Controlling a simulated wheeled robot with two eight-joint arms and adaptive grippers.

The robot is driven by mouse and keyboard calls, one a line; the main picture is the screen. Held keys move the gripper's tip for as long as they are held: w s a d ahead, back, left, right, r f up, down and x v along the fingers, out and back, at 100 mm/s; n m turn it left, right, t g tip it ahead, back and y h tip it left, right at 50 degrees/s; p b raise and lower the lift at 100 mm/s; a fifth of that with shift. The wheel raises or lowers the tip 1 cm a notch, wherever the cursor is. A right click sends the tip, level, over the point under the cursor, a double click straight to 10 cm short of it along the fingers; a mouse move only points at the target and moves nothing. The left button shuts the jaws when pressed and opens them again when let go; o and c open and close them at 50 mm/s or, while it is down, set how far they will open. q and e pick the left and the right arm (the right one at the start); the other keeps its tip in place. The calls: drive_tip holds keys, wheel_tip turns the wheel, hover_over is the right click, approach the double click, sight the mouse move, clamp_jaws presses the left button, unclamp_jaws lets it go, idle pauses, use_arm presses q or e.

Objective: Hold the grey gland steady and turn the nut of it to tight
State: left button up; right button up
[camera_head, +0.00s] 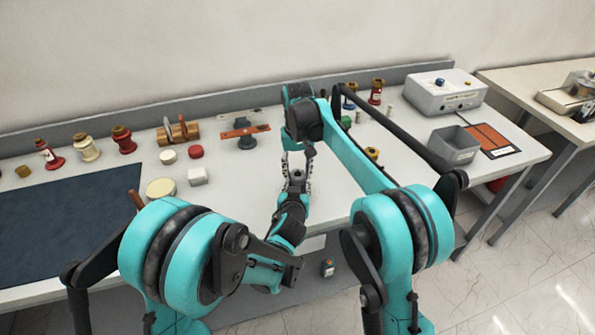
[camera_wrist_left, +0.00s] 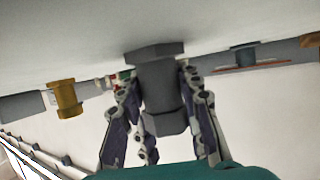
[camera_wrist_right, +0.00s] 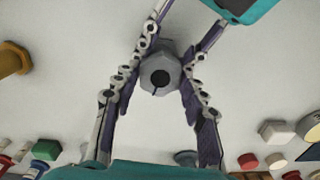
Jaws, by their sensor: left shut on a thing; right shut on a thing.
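The grey gland (camera_wrist_left: 162,85) stands between the fingertips of my left gripper (camera_wrist_left: 160,78) in the left wrist view. One hex end lies against the pale table, and a second hex section, the nut (camera_wrist_left: 165,122), is at its other end. In the right wrist view the grey hex nut end (camera_wrist_right: 160,74), with a dark round hole, sits between the fingers of my right gripper (camera_wrist_right: 168,60). Both grippers are shut on the gland. In the head view my left gripper (camera_head: 297,183) comes in low, and my right gripper (camera_head: 309,150) points down above it; the gland is mostly hidden there.
A yellow-brown bushing (camera_wrist_left: 66,98) stands beside the gland in the left wrist view. The dark mat (camera_head: 70,220) is clear.

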sight(298, 173)
drive_tip(key=shift+m, duration=1.2)
drive_tip(key=o, duration=1.2)
drive_tip(key=shift+c, duration=0.2)
wheel_tip(298, 173, up, 12)
